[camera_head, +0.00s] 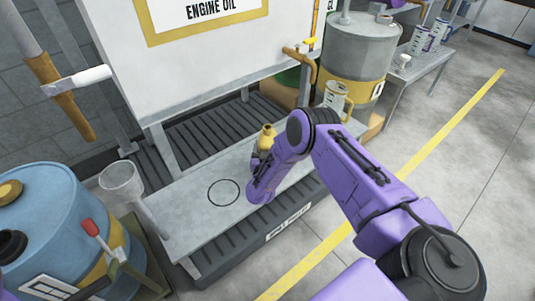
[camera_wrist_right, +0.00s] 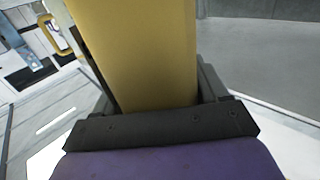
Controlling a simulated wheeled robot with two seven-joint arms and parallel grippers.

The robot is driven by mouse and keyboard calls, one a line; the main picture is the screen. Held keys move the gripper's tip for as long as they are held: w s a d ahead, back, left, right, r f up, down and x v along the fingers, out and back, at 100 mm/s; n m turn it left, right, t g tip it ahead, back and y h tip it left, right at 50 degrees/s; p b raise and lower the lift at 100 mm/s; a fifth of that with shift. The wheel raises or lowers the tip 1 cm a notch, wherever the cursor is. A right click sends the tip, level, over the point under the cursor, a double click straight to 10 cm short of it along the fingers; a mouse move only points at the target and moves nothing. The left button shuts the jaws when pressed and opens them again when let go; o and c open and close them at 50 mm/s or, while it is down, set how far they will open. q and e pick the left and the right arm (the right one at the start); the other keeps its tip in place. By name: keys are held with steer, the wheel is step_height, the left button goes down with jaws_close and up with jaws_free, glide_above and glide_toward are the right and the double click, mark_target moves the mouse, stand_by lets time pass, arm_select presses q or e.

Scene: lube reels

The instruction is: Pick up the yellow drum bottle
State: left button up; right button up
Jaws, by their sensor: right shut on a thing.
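The yellow drum bottle (camera_head: 266,138) is over the grey metal bench, partly hidden behind my right forearm in the head view. In the right wrist view its yellow side (camera_wrist_right: 147,50) fills the middle, between the two dark fingers. My right gripper (camera_wrist_right: 155,92) is shut on the bottle. In the head view my arm hides most of the fingers and the bottle's lower part, so I cannot tell whether its base touches the bench. My left gripper is in neither view.
A blue drum (camera_head: 45,215) stands at the left. A white tank (camera_head: 210,65) overhangs the back.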

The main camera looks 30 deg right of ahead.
mark_target(275, 136)
steer(key=shift+r, duration=0.15)
step_height(275, 136, up, 4)
steer(key=shift+s+f+p, duration=0.1)
steer(key=shift+p, duration=0.55)
steer(key=s+r, duration=0.2)
steer(key=s+r+p, duration=0.1)
steer(key=s+r, duration=0.1)
steer(key=shift+d+r, duration=0.15)
steer(key=shift+r, duration=0.2)
steer(key=s+r+p, duration=0.1)
steer(key=s+r, duration=0.3)
steer(key=s, duration=0.5)
steer(key=shift+s+d, duration=0.4)
steer(key=shift+d, duration=0.05)
steer(key=shift+r, duration=0.1)
